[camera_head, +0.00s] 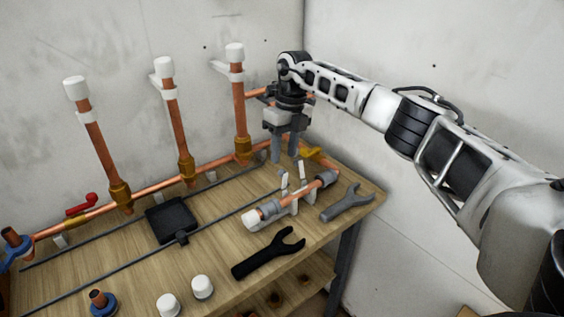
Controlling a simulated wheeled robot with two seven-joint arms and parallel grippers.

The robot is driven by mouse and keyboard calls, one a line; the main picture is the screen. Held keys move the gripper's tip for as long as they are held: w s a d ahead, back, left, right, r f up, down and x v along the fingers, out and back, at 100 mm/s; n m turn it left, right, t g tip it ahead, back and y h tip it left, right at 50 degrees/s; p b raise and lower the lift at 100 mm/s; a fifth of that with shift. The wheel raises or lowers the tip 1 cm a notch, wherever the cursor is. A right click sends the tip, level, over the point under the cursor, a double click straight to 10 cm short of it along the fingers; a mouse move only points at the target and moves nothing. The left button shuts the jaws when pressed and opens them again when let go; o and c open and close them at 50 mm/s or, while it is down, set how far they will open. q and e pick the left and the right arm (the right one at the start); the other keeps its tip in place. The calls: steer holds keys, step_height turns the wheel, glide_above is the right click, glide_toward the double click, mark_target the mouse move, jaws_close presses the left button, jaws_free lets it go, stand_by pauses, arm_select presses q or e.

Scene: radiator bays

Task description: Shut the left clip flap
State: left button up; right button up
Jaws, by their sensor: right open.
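Two white clips hold a short copper pipe (312,191) near the right end of the wooden bench. The left clip flap (284,182) is a small white strip that stands up, open, beside the pipe. The right clip flap (302,169) also stands up. My right gripper (285,155) points down above and behind the flaps, with its two grey fingers apart and nothing between them. It appears clear of the left flap. My left gripper is not in view.
Several capped copper risers (239,105) stand along the back pipe. A black wrench (268,253), a grey wrench (347,202), a black tray (171,220) and white caps (202,287) lie on the bench (222,240).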

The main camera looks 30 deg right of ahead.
steer(key=shift+a+f, duration=0.2)
steer(key=shift+f, duration=0.95)
steer(key=shift+a+f, duration=0.15)
steer(key=shift+f, duration=0.95)
jaws_close()
